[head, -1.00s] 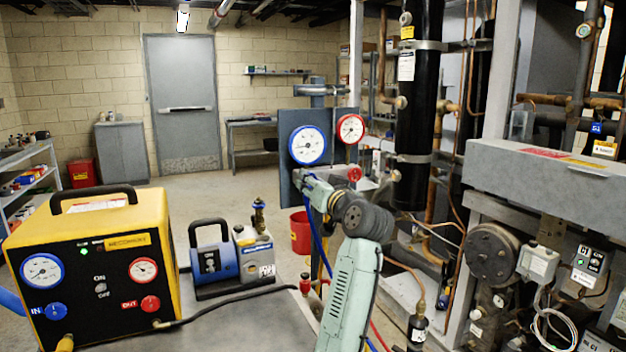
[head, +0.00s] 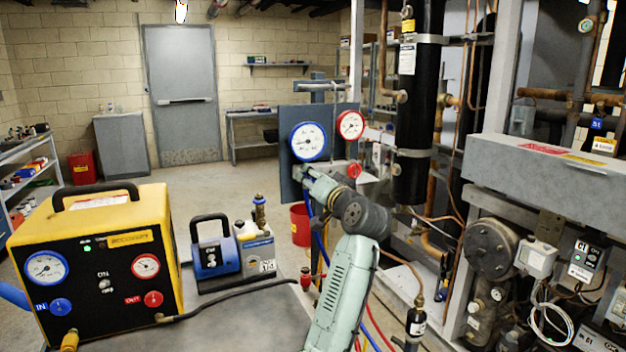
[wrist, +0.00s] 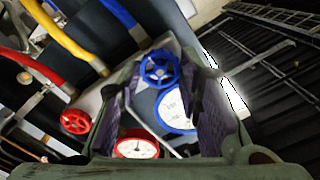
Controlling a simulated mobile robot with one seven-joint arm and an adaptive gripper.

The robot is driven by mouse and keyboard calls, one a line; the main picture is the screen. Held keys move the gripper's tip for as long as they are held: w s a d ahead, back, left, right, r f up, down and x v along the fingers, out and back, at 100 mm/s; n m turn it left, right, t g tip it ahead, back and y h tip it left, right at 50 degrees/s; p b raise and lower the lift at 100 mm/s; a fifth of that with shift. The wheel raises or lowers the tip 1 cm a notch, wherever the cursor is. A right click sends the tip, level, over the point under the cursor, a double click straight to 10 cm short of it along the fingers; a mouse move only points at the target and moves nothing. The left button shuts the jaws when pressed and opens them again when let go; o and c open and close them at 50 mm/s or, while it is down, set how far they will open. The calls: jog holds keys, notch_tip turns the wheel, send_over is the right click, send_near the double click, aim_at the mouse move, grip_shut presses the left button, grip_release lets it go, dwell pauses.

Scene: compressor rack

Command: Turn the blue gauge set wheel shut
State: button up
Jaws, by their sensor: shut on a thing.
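The gauge set is a dark panel with a blue-rimmed gauge (head: 308,141) and a red-rimmed gauge (head: 351,125). In the wrist view the blue wheel (wrist: 159,69) lies between my finger pads, close to the blue-rimmed gauge (wrist: 176,108). My gripper (wrist: 166,76) is shut on the blue wheel. In the head view my gripper (head: 309,179) is at the panel's lower left and hides the blue wheel. The red wheel (head: 354,171) is to the right, free of the gripper; it also shows in the wrist view (wrist: 75,121).
Blue, yellow and red hoses (wrist: 75,37) run beside the wheels. A yellow recovery machine (head: 115,240) and a small blue pump (head: 212,250) stand on the bench at left. Pipes and a black cylinder (head: 415,110) crowd the right. The floor behind is open.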

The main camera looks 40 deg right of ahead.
jog(key=o, duration=1.2)
jog(key=shift+c, duration=0.2)
jog(key=shift+s, duration=0.1)
jog(key=v, duration=1.2)
